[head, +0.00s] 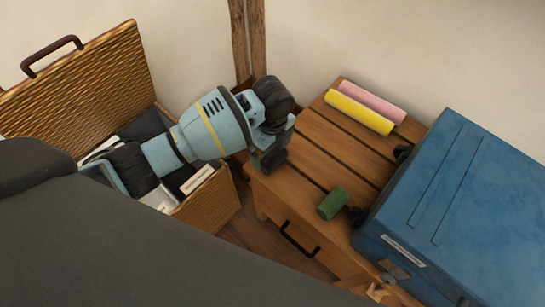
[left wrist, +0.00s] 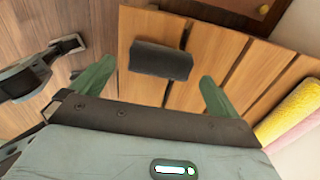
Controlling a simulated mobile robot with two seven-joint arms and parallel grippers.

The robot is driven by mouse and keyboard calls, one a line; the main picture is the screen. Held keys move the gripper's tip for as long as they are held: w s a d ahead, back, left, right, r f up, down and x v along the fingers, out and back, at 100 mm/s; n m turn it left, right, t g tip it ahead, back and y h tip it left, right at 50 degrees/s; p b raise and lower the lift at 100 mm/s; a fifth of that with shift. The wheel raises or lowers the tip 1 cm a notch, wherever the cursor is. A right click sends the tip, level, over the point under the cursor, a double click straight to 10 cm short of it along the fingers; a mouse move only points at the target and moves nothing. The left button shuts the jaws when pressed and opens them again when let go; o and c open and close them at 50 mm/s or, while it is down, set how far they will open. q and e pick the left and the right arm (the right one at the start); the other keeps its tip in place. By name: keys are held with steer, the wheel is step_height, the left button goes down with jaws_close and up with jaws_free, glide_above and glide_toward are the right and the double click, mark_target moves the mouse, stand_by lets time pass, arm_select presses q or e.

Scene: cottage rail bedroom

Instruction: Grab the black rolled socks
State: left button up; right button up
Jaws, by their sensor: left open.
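The black rolled socks (left wrist: 161,60) lie on the wooden slatted table (left wrist: 222,50), close to its edge, in the left wrist view. They lie between the two green fingers of my left gripper (left wrist: 157,74), which is open, with a gap on each side. In the head view a dark roll (head: 273,161) shows at the table's near left corner, just below my left gripper (head: 264,146). The gripper's fingers are mostly hidden there by the wrist.
Small dark items lie against the case. Yellow (head: 359,112) and pink (head: 372,101) rolls lie at the back. An open wicker case (head: 80,85) stands left.

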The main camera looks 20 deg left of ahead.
mark_target(272, 153)
arm_select(q)
step_height(272, 153, down, 4)
steer(key=shift+b, duration=0.6)
steer(key=shift+f, duration=0.25)
steer(key=shift+r, duration=0.1)
steer(key=c, duration=1)
steer(key=shift+w+r, duration=0.1)
steer(key=shift+r, duration=0.4)
steer(key=r, duration=0.1)
steer(key=r+p, duration=0.1)
steer(key=r, duration=0.1)
steer(key=shift+s, duration=0.25)
steer(key=s+d+r+p, duration=0.1)
steer(key=s+d+p, duration=0.2)
steer(key=s, duration=1.1)
steer(key=shift+d+p, duration=0.35)
steer(key=shift+d, duration=1.45)
